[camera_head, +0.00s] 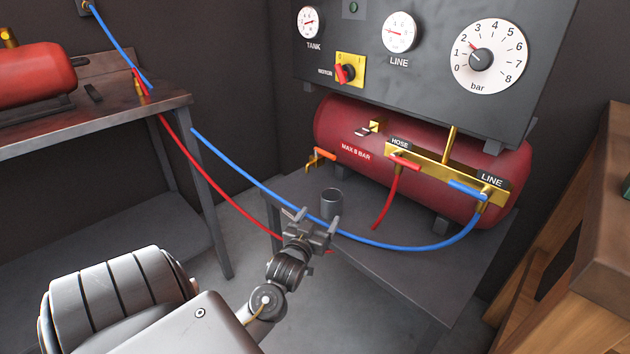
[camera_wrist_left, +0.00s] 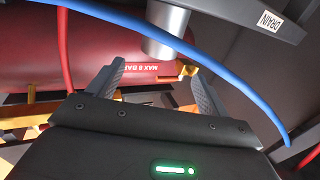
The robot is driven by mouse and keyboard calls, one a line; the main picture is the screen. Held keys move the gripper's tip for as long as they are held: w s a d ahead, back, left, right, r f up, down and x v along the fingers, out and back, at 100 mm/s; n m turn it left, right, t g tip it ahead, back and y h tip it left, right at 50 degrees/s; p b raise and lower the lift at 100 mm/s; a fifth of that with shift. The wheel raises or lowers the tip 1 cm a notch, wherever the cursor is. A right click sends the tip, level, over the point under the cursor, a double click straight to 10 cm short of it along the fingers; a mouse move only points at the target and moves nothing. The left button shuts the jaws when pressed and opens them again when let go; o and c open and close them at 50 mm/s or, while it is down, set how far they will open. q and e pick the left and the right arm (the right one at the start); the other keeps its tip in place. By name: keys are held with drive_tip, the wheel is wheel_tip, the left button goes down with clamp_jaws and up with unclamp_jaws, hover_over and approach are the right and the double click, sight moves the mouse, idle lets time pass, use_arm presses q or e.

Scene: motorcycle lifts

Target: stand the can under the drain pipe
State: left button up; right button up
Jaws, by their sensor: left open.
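The can (camera_head: 331,204) is a small grey metal cylinder, open at the top, standing upright on the grey bench under the red tank. It also shows in the left wrist view (camera_wrist_left: 164,38), beyond the fingers. The drain pipe (camera_head: 320,157) is a brass pipe with an orange handle at the tank's left end. The can stands to the right of it, apart from it. In the wrist view, brass (camera_wrist_left: 189,67) shows partly behind the can. My left gripper (camera_head: 313,218) is open and empty, just in front of the can. Its spread fingers also show in the wrist view (camera_wrist_left: 158,72). My right gripper is not in view.
A blue hose (camera_head: 400,248) sags across the front of the bench (camera_head: 400,285), close to my left gripper and the can. A red hose (camera_head: 215,188) passes near the gripper too. The red tank (camera_head: 460,140) and gauge panel (camera_head: 430,85) stand behind. Wooden furniture (camera_head: 570,270) is at right.

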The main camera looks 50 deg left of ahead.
use_arm(q)
drive_tip(key=shift+v, duration=1.25)
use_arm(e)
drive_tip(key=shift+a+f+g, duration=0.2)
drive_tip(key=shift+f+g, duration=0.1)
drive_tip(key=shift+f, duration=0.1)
